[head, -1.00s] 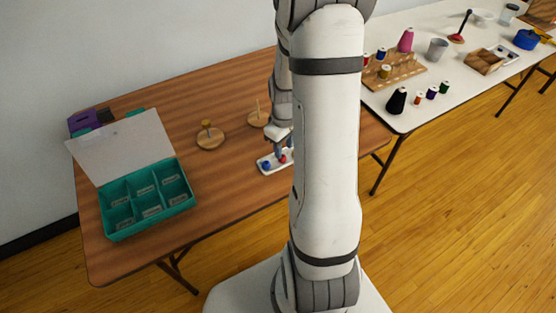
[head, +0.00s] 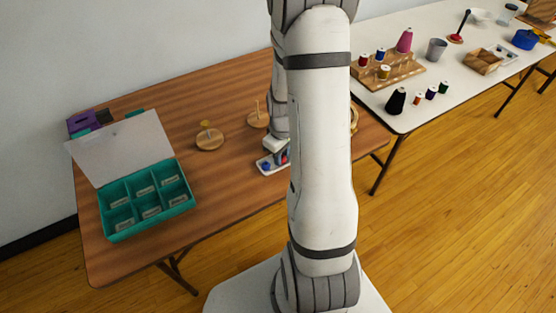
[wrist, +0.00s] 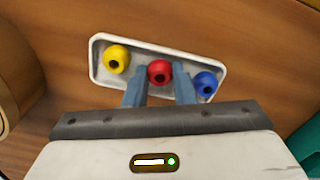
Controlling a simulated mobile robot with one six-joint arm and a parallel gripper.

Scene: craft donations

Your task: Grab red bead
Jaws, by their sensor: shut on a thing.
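The red bead (wrist: 160,72) sits in the middle of a white tray (wrist: 209,50), between a yellow bead (wrist: 117,58) and a blue bead (wrist: 206,84). My gripper (wrist: 160,78) is at the tray with its two blue-grey fingers on either side of the red bead, shut on it. In the head view the tray (head: 263,172) is on the brown table, with the blue bead (head: 266,166) in it. My gripper (head: 281,157) is over the tray there, partly hidden by my arm. The yellow bead is hidden in the head view.
A teal compartment box (head: 150,234) with its lid raised stands at the left of the table. A white table (head: 395,121) with spools is at right.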

